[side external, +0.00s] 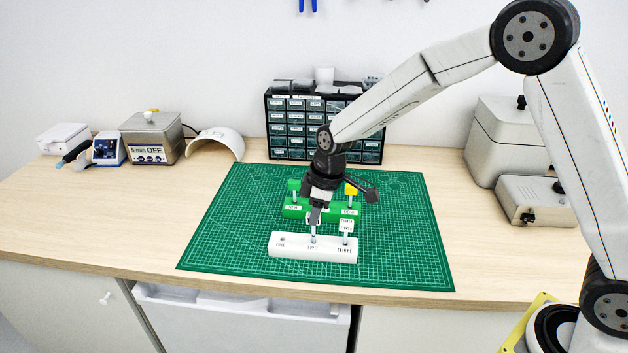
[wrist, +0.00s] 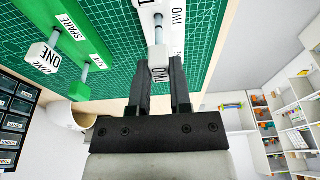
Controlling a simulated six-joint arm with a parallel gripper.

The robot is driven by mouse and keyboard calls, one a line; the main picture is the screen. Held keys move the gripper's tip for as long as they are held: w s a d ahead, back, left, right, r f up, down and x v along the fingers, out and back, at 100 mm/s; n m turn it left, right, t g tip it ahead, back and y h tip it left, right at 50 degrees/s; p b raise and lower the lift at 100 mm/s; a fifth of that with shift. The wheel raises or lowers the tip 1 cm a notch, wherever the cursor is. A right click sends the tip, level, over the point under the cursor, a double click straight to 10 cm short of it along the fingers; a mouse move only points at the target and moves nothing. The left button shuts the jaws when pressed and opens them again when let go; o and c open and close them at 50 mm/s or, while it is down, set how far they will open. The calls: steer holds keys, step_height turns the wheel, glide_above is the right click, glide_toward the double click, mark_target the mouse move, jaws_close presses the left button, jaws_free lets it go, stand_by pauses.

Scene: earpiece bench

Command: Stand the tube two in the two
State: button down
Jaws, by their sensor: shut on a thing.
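My gripper (side external: 314,222) is shut on a tube with a white head marked TWO (wrist: 159,72), which also shows in the wrist view between my fingers (wrist: 160,95). The tube points down, roughly upright, at the TWO position of the white block (side external: 290,250), whose label side also shows in the wrist view (wrist: 178,45). Its lower end is at the hole there. I cannot tell how deep it sits. Tube three (side external: 346,227) stands upright in the THREE position. The ONE hole (side external: 282,239) looks empty.
Behind the white block, a green block (side external: 328,210) holds a green-headed tube (side external: 293,185) and a yellow-headed tube (side external: 350,189). A white-headed tube marked ONE (wrist: 42,56) stands there too. The green mat (side external: 225,235) is clear left and right. A drawer cabinet (side external: 290,130) stands behind.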

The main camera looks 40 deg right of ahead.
steer(key=shift+x, duration=0.85)
steer(key=shift+s+d, duration=0.1)
steer(key=shift+s, duration=0.05)
stand_by(0.3)
steer(key=shift+c, duration=2.3)
jaws_free()
steer(key=shift+r, duration=0.2)
steer(key=v, duration=0.7)
steer(key=shift+r, duration=0.2)
steer(key=shift+s+d, duration=0.15)
steer(key=shift+d, duration=0.05)
